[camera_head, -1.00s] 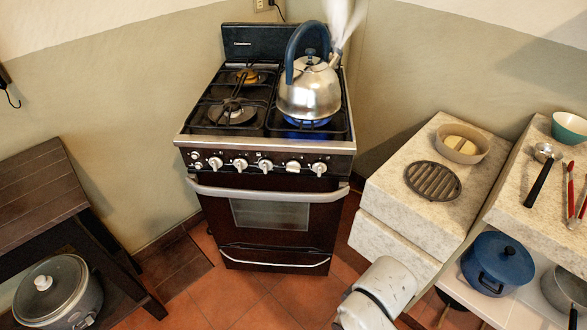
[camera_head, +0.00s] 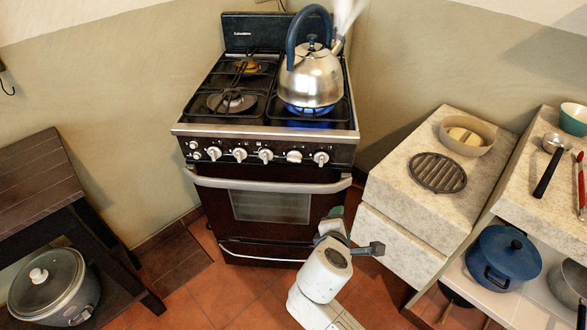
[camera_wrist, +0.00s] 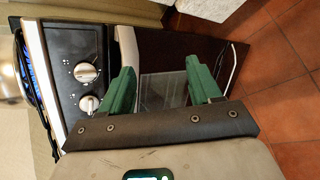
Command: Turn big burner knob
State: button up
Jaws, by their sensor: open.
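The stove's white-topped knobs sit in a row on its dark front panel; the larger-looking ones include a right-end knob (camera_head: 321,158) and one beside it (camera_head: 294,156). No label is readable enough to tell which is the big burner knob. In the wrist view, two knobs (camera_wrist: 87,73) show left of my green fingers. My gripper (camera_wrist: 160,65) is open and empty, with the oven door between and beyond its fingers. In the head view, my gripper (camera_head: 337,211) is below the knobs, near the oven's lower right, mostly hidden by my wrist.
A steaming kettle (camera_head: 312,75) stands on the front right burner over a blue flame (camera_head: 308,109). The oven handle (camera_head: 262,183) juts out below the knobs. A stone counter (camera_head: 402,180) stands close on the right. Open floor lies left of my arm.

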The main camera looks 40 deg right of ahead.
jog(key=shift+o, duration=0.3)
jog(key=w+r+n+t+h+b, duration=0.1)
jog(key=w+r+n+t+h, duration=0.1)
jog(key=w+n, duration=0.4)
jog(key=shift+w+a+r+t, duration=0.25)
jog(key=shift+w+a+t, duration=0.05)
jog(key=shift+a+t, duration=0.1)
jog(key=n+t+h, duration=0.1)
jog(key=n+t, duration=0.3)
jog(key=n, duration=0.4)
send_near(294, 157)
jog(key=x, duration=0.2)
jog(key=b+x, duration=0.1)
jog(key=x, duration=0.5)
jog(key=shift+f, duration=0.4)
jog(key=shift+c, duration=0.2)
jog(key=c, duration=1)
jog(key=shift+b, duration=0.3)
